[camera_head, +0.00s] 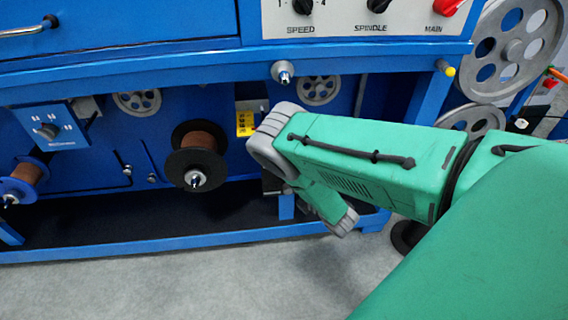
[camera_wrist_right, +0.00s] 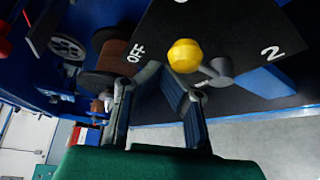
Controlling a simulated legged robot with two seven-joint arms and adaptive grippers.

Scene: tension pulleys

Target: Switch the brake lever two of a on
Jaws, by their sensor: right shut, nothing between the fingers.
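In the right wrist view, a brake lever with a yellow ball knob (camera_wrist_right: 184,55) and a grey stem (camera_wrist_right: 216,72) stands on a black panel (camera_wrist_right: 222,32) marked OFF and 2. The knob is on the side between the two marks. My right gripper (camera_wrist_right: 162,73) is shut and empty, its fingertips close below the knob. I cannot tell whether they touch it. In the head view, my green right arm hides this lever and the gripper. My left gripper is in neither view.
A blue machine frame (camera_head: 150,66) spans the head view, with a copper spool (camera_head: 200,140) left of my arm. A large grey pulley (camera_head: 515,48) is at the upper right. Grey floor (camera_head: 190,285) is clear in front.

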